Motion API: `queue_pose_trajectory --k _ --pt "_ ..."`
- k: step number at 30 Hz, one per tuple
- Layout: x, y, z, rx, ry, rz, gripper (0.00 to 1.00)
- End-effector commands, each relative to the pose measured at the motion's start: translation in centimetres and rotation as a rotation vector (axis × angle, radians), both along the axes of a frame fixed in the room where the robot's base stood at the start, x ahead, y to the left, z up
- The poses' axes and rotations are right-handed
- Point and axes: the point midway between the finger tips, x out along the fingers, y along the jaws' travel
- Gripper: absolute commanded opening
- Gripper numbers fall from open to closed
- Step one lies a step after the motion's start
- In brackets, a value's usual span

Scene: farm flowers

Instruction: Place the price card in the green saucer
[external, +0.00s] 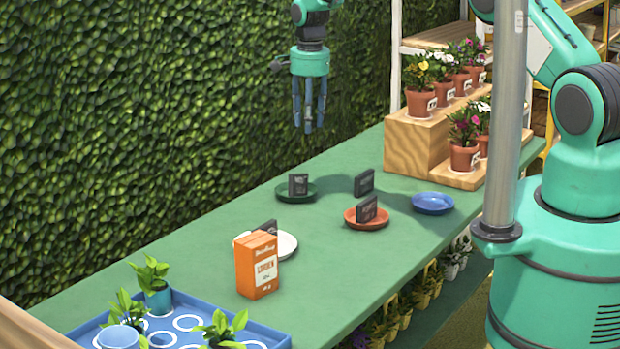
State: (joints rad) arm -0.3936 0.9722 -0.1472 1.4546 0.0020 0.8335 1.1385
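The green saucer (309,195) is on the green table near its far edge, and a small dark card (298,184) stands upright in it. A dark card (367,209) stands in the orange saucer. One more dark card (267,227) is at the white saucer (288,244), partly hidden by a box. My gripper (309,127) hangs fingers down, above and behind the green saucer. Its fingers look apart, with nothing between them.
An orange box (256,264) stands in front of the white saucer. An empty blue saucer (433,203) is at the right. A wooden stepped stand (414,147) holds several potted flowers. A blue tray (252,326) with plants is at the front left. A hedge (150,130) lines the far side.

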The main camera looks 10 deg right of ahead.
Motion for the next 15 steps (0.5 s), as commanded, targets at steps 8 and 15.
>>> queue_pose_trajectory --k 8,15 --pt "-1.3 -4.1 9.3 0.012 -0.046 0.067 0.38" --pt "-3.6 -7.9 16.8 0.017 -0.087 0.131 0.38"
